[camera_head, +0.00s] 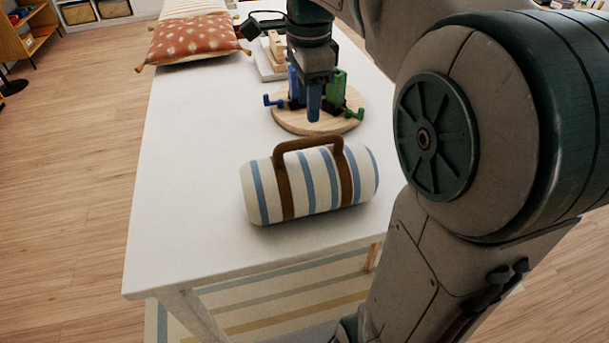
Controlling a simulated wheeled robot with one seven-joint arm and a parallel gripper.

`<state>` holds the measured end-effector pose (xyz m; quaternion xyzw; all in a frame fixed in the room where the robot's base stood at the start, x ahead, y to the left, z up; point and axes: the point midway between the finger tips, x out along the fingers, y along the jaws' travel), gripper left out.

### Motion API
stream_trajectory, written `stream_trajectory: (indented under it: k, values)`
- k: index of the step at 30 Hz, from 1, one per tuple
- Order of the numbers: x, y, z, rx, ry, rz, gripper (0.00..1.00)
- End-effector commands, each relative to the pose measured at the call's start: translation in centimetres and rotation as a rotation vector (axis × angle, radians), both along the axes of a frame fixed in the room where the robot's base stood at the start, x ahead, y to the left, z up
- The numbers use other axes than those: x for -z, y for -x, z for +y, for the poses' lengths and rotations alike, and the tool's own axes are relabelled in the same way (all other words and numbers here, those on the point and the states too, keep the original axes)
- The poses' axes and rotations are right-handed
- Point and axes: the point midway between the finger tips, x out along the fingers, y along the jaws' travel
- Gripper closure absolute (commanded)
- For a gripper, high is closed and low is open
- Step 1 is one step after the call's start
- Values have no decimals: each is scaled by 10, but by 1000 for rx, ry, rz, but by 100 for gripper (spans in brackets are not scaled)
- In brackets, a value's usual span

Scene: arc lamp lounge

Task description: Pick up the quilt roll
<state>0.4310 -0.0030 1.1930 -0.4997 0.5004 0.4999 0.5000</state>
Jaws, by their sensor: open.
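The quilt roll (325,186) is a cream cylinder with blue stripes, two brown straps and an arched brown handle on top. It lies on its side on the white table (190,190), near the front edge. My gripper (313,98) points down beyond the roll, above or in front of a round wooden board. It is open and apart from the roll. Its fingers overlap blue and green parts in the picture, so their exact outline is hard to tell.
The round wooden board (290,123) has blue and green hooked pieces at it. Behind are a pale stack with wooden pieces (273,50) and an orange patterned cushion (195,38). The table left of the roll is clear. My arm blocks the right side.

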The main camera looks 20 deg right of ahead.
Motion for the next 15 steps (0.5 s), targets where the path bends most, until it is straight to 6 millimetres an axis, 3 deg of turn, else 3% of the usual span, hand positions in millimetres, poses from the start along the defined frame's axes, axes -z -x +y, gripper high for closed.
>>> stream_trajectory:
  k: [6, 15]
  values:
    - [41, 0, -3, 6, 0, 3, 56]
    - [67, 0, -1, 1, 0, 3, 56]
